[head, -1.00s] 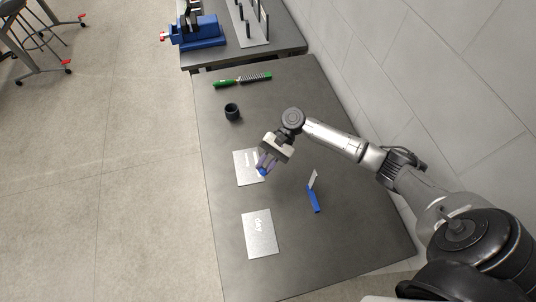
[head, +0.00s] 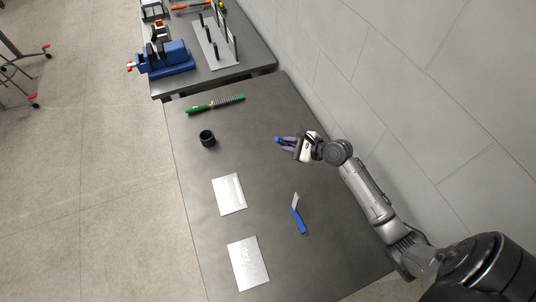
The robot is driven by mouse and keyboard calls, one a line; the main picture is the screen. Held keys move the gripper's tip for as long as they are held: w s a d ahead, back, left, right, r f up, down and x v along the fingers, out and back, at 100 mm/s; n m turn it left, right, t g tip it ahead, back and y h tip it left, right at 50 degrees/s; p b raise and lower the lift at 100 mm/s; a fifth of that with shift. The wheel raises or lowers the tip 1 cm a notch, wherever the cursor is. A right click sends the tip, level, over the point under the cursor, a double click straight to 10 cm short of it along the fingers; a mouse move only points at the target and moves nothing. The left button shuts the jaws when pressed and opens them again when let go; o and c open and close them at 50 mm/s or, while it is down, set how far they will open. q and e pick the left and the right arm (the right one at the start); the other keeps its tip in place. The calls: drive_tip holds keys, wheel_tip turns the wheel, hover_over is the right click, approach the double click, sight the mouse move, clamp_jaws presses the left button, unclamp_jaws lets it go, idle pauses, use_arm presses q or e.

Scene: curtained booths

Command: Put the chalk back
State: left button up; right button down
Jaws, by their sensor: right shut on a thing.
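My right gripper (head: 282,142) is above the right part of the grey table, near the wall, with its fingers pointing left. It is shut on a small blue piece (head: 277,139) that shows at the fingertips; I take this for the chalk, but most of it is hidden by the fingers. A small dark cup (head: 207,139) stands upright on the table, to the left of the gripper and apart from it. Its inside looks dark. My left gripper is not in view.
Two pale metal plates (head: 229,194) (head: 248,263) lie toward the front; the nearer has white marks. A blue-handled tool (head: 299,219) lies to their right. A green-handled brush (head: 215,103) lies behind the cup. A blue vise (head: 166,60) stands on the farther table. The table's middle is clear.

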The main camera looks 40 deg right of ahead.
drive_tip(key=shift+w+a+f+b, duration=0.3)
drive_tip(key=shift+w+a+f, duration=0.6)
drive_tip(key=shift+w+f, duration=0.75)
drive_tip(key=shift+w+a+f+b, duration=0.35)
drive_tip(key=shift+w+a+f, duration=0.6)
drive_tip(key=shift+w+f, duration=0.7)
drive_tip(key=shift+w+a+f+b, duration=0.3)
drive_tip(key=shift+w+a+f, duration=0.6)
drive_tip(key=shift+w+f, duration=0.75)
drive_tip(key=shift+s+f, duration=0.3)
drive_tip(key=shift+f, duration=0.2)
drive_tip(key=c, duration=1)
unclamp_jaws()
drive_tip(key=shift+c, duration=0.2)
drive_tip(key=shift+r, duration=0.1)
